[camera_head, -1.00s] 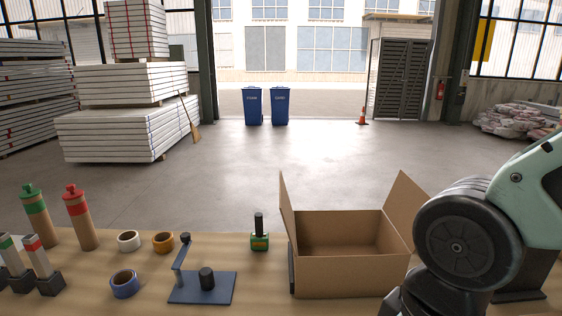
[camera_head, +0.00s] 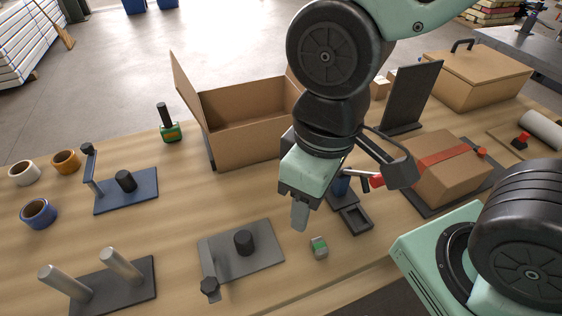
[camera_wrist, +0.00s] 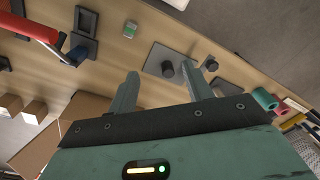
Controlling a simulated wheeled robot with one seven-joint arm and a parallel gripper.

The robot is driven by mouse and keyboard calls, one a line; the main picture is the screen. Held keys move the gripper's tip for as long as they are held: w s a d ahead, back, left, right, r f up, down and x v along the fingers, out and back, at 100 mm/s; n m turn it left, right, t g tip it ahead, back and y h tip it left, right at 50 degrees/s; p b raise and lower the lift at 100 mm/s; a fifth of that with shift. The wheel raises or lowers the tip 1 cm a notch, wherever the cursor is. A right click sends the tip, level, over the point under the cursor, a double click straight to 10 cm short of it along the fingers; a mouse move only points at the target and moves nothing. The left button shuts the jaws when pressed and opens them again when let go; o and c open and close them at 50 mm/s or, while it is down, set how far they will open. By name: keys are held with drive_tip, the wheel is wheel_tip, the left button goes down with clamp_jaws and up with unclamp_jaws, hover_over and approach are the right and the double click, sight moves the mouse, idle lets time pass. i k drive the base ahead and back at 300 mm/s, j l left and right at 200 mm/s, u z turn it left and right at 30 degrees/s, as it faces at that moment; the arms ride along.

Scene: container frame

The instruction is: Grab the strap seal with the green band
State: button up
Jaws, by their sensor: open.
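A small grey piece with a green band, which looks like the strap seal (camera_head: 319,247), lies on the bench near its front edge. In the wrist view the same piece (camera_wrist: 130,29) lies beyond my left fingertip, uncovered. My gripper (camera_wrist: 162,88) is open, with nothing between its fingers. In the head view one finger points down above the bench, to the left of and behind the seal. The gripper is apart from it.
A grey plate with a black knob (camera_head: 243,243) lies left of the seal. A dark stand with a square frame (camera_head: 355,219) is close behind it to the right. An open cardboard box (camera_head: 240,120) and a red-strapped carton (camera_head: 450,175) stand farther back.

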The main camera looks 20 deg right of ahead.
sight(318, 247)
drive_tip(key=z, duration=1.25)
drive_tip(key=k+j+z, duration=0.35)
drive_tip(key=k+z, duration=0.15)
drive_tip(key=z, duration=0.15)
drive_tip(key=k+j+z, duration=0.1)
drive_tip(key=k+z, duration=0.25)
drive_tip(key=k+j, duration=0.1)
drive_tip(key=k, duration=0.35)
